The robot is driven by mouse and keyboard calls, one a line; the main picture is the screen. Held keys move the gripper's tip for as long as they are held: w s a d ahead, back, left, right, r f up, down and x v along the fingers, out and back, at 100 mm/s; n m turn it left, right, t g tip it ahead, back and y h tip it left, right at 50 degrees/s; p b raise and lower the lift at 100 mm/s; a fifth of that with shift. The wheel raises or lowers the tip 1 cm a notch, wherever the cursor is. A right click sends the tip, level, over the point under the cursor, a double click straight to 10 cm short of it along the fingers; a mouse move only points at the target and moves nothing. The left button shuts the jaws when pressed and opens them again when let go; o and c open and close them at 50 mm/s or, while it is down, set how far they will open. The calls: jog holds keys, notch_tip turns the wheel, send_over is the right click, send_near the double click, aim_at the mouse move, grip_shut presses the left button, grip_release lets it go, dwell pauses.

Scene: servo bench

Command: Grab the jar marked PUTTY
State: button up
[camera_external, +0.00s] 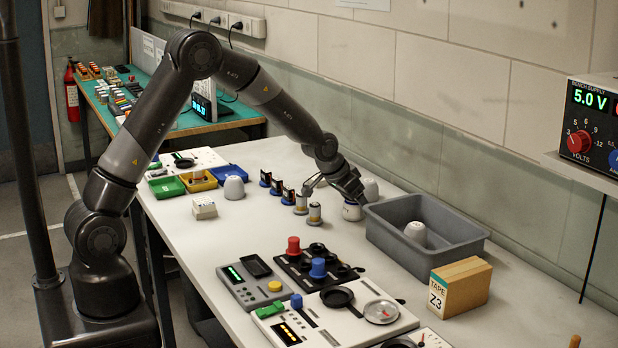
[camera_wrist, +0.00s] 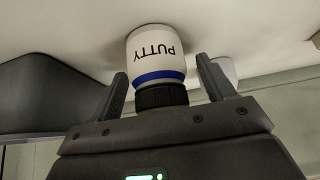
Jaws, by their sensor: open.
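The PUTTY jar (camera_wrist: 157,52) is white with a blue band and a black lid; its label reads upside down in the wrist view. It stands between the two fingers of my gripper (camera_wrist: 167,85), which is open with a finger on either side near the lid. A gap shows beside the lid, more clearly on the right. In the external view the jar (camera_external: 352,213) stands on the white bench under my gripper (camera_external: 345,197), left of the grey bin; its upper part is hidden by the gripper.
Another white jar (camera_external: 371,189) stands close behind, also in the wrist view (camera_wrist: 227,68). The grey bin (camera_external: 455,251) holds a white jar (camera_external: 415,232). Control panels (camera_external: 345,318) and a TAPE box (camera_external: 460,288) are in front.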

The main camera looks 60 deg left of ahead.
jog(key=shift+w+f, duration=0.15)
jog(key=shift+f, duration=0.1)
jog(key=c, duration=1)
jog(key=shift+c, duration=0.6)
jog(key=shift+r, duration=0.1)
